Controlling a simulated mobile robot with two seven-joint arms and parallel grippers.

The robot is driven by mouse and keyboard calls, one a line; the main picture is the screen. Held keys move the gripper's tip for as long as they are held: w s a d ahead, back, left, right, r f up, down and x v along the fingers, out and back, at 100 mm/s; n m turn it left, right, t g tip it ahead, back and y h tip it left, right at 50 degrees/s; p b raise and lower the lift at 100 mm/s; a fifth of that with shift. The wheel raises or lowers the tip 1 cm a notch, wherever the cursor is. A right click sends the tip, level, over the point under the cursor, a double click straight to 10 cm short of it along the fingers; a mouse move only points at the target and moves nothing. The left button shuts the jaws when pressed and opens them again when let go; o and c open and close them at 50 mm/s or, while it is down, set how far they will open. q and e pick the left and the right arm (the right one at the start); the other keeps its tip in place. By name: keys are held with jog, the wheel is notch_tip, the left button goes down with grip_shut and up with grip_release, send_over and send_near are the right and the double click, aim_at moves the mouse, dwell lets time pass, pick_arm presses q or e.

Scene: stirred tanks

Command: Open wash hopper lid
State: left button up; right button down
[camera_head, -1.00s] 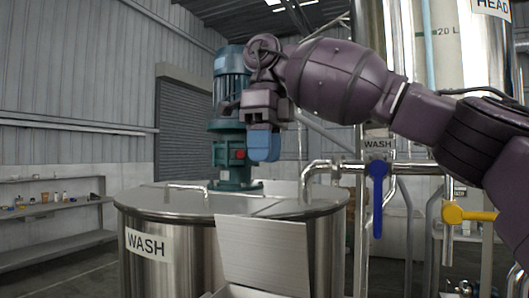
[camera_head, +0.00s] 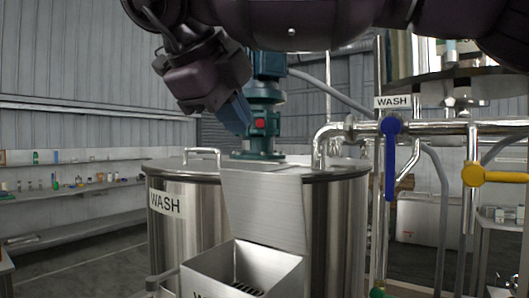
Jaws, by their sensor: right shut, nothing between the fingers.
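The wash hopper (camera_head: 290,272) is a square steel box at the bottom centre, in front of the wash tank, its lower part cut off by the frame. Its mouth is uncovered, and dark slots show inside. A flat steel plate (camera_head: 265,205), apparently its lid, stands tilted up behind the mouth against the tank. My right gripper (camera_head: 236,115), dark with blue fingers, is shut and empty. It appears above the tank top in the picture, left of the green motor, apart from the plate. My left gripper is not in view.
The steel wash tank (camera_head: 335,225) has a top handle (camera_head: 203,153) and a green motor (camera_head: 262,130). Pipes with a blue valve handle (camera_head: 390,160) and a yellow one (camera_head: 495,176) stand at the right. Shelves (camera_head: 75,187) line the left wall.

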jog(key=p, duration=0.1)
send_over(262, 207)
jog(key=f, duration=0.7)
jog(key=shift+w+f, duration=0.1)
jog(key=shift+w, duration=0.2)
jog(key=shift+a, duration=0.1)
jog(key=shift+w+d, duration=0.25)
jog(key=shift+w, duration=0.05)
jog(key=w+d, duration=0.1)
jog(key=w+d+g, duration=0.1)
jog(key=w, duration=0.1)
jog(key=shift+f+y, duration=0.1)
jog(key=shift+y, duration=0.2)
